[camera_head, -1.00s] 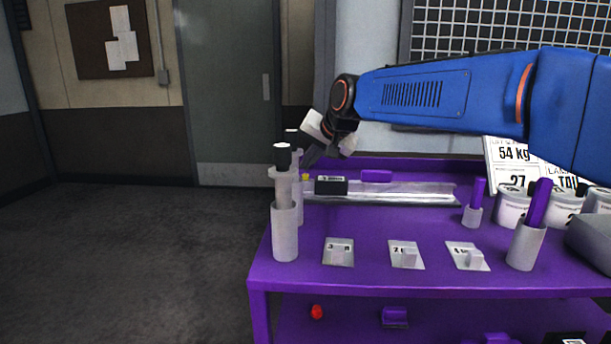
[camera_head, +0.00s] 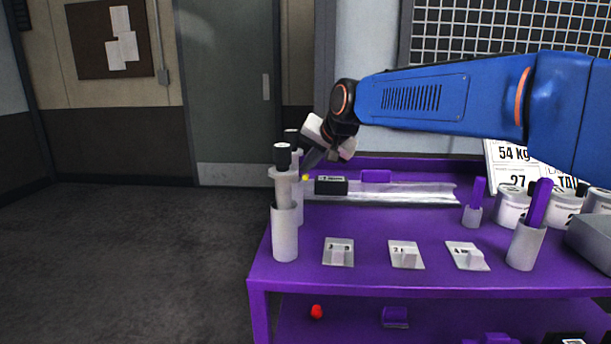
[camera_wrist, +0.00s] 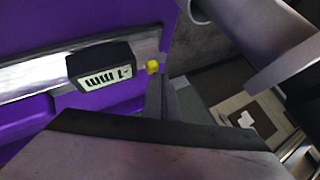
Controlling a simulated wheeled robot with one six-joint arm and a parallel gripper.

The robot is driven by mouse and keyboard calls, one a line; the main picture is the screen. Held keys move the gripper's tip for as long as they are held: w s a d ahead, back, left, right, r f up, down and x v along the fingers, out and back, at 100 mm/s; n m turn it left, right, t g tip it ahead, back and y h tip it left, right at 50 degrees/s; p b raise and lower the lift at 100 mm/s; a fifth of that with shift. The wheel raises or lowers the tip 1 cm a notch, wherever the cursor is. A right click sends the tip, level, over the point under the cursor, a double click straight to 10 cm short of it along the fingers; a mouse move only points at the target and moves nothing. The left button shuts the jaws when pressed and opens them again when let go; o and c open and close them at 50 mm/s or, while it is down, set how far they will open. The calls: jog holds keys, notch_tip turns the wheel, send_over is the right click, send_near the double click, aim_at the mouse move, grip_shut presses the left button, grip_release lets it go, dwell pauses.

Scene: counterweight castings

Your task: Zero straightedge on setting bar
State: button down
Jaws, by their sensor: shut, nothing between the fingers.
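The straightedge (camera_head: 410,193) is a long silver bar lying along the back of the purple bench. A black readout box (camera_head: 331,186) sits at its left end; its light display shows upside down in the wrist view (camera_wrist: 104,77). A small yellow button (camera_head: 306,178) sticks out from the box's end and also shows in the wrist view (camera_wrist: 152,67). My gripper (camera_head: 307,168) is shut and empty, its dark fingertips pointing down close to the button. In the wrist view the fingertips (camera_wrist: 160,82) appear right beside the button; I cannot tell if they touch. I cannot make out a separate setting bar.
Tall grey cylinders (camera_head: 285,232) with black tops stand at the bench's left end, close to my gripper. Several numbered plates (camera_head: 338,252) lie along the front. Purple-handled holders (camera_head: 526,247) and grey canisters (camera_head: 512,207) stand at the right. The bench's middle is clear.

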aim_at(308, 181)
jog(key=shift+f, duration=0.25)
jog(key=shift+r, duration=0.1)
dwell(0.5)
jog(key=shift+r, duration=0.8)
jog(key=shift+r, duration=0.1)
jog(key=shift+r, duration=2.4)
